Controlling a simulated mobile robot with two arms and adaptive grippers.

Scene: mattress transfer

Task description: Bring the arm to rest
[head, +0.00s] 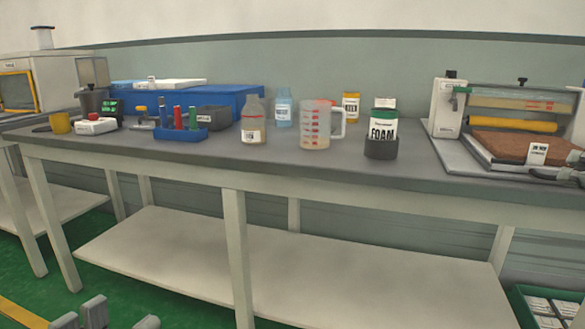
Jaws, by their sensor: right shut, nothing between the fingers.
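The rest of that arm is cut off by the frame.
A pale lower shelf (290,270) is empty. A green crate (545,305) stands bottom right.

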